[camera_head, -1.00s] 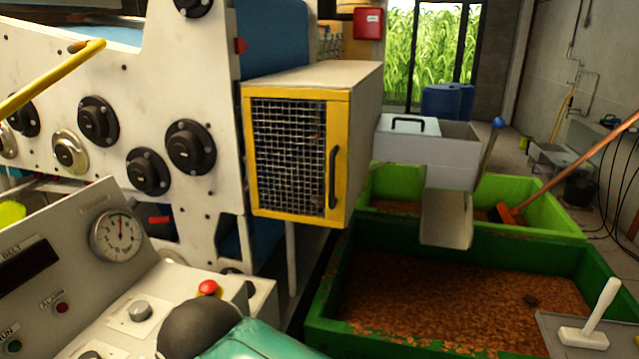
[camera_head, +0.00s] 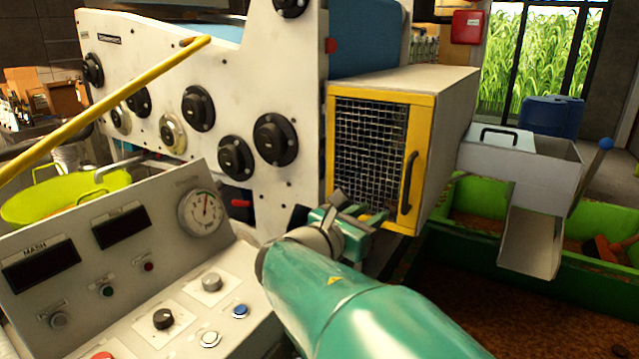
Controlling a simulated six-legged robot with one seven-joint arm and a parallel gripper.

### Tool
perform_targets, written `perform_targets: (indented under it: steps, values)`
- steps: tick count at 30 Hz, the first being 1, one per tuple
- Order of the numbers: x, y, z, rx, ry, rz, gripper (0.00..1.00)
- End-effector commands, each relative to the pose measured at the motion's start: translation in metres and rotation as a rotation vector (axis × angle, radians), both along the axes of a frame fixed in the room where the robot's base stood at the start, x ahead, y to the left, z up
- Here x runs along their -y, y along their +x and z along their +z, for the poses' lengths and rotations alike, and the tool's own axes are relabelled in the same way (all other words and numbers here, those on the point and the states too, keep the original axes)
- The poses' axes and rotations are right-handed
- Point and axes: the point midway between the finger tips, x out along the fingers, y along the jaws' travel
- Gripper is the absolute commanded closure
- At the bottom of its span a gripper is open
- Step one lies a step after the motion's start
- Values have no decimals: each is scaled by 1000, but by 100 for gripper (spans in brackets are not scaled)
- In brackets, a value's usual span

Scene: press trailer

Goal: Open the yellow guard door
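The yellow guard door (camera_head: 421,150) is a yellow frame with wire mesh on the front of a beige box (camera_head: 452,100). It looks shut. Its dark vertical handle (camera_head: 409,183) is on the right side of the frame. My green arm reaches in from the bottom of the view. My gripper (camera_head: 365,212) is in front of the lower edge of the door, to the left of the handle and apart from it in the picture. Its fingers are small and partly overlap the door's bottom edge, so I cannot tell how far apart they are.
A control panel (camera_head: 130,285) with knobs and buttons stands at lower left. A yellow bar (camera_head: 120,95) crosses the upper left. The white machine side (camera_head: 290,190) is left of the door. A grey chute (camera_head: 535,225) and green bin (camera_head: 465,240) are to the right.

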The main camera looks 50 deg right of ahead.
Motion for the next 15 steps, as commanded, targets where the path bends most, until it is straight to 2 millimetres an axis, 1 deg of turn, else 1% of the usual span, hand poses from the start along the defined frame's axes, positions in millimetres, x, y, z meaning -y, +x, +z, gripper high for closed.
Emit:
perform_targets:
  steps: [3,5,8,15]
  values:
    - [8,-1,6,-54,-35,-2,70]
    - [13,-1,6,-58,-37,-3,70]
    - [25,-2,6,-57,-36,-3,70]
    - [70,-3,6,-55,-36,-2,70]
